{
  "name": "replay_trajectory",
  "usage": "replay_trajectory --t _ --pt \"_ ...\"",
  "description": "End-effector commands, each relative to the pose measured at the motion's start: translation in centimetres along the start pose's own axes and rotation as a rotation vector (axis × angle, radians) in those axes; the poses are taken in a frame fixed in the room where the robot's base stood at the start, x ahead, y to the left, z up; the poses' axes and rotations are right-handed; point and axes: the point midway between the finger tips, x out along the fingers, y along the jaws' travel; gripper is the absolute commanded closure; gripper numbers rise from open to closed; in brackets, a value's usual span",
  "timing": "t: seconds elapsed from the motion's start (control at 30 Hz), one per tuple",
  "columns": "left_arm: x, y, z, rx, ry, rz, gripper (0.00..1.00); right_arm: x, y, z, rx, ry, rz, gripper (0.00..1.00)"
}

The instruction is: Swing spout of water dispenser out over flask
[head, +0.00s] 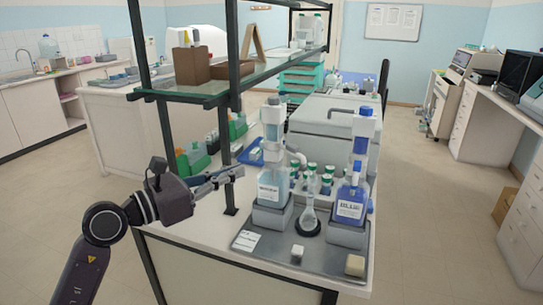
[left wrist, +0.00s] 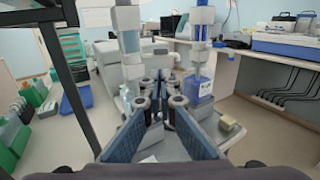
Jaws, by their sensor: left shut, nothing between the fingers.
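The water dispenser (head: 272,186) is a clear bottle with a white label and a tall grey-white pump head, standing on a grey block. It also shows in the left wrist view (left wrist: 128,42). A grey curved part (head: 297,157) beside its neck may be its spout; I cannot tell for certain. The small clear flask (head: 308,217) stands upright in a dark ring between the two dispensers. My left gripper (head: 238,173) is shut and empty, left of the water dispenser and apart from it. Its fingers (left wrist: 160,98) hide the flask in the left wrist view. My right gripper is not in view.
The grey tray (head: 270,254) also holds a small white block (head: 297,252) and a beige block (head: 355,265). Green-capped bottles (head: 326,182) stand behind. A dark shelf post (head: 225,160) rises close to my left gripper.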

Motion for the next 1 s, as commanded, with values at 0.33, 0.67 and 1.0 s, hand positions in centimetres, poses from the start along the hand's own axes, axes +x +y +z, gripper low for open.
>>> replay_trajectory --t 0.33,0.67,1.0 --pt "6.5 -0.1 0.7 -0.008 -0.007 -0.004 1.0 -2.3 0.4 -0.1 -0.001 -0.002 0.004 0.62" --pt "12.3 -0.1 0.5 -0.007 -0.005 -0.002 1.0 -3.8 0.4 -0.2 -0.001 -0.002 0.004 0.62" --pt "13.6 -0.1 0.2 -0.005 -0.004 -0.002 1.0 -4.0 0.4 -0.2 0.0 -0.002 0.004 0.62"
